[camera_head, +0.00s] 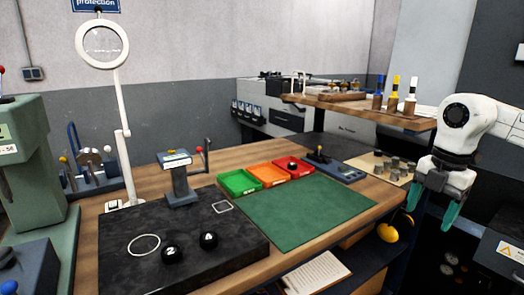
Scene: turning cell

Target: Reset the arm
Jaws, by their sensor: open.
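My gripper (432,210) is at the right in the head view, at the end of my white arm. Its two green-tipped fingers point down and stand apart, with nothing between them. It hangs off the right side of the workbench (283,258), to the right of a light board with several grey metal cylinders. The arm comes in from the right edge, and most of it is outside the picture.
A green mat (305,212) lies clear on the bench. Two black balls (172,255) sit on a dark plate (120,218). Green, orange and red trays (238,183) stand behind the mat. A raised wooden shelf (350,107) with bottles is near my arm. A magnifier lamp (122,110) stands left.

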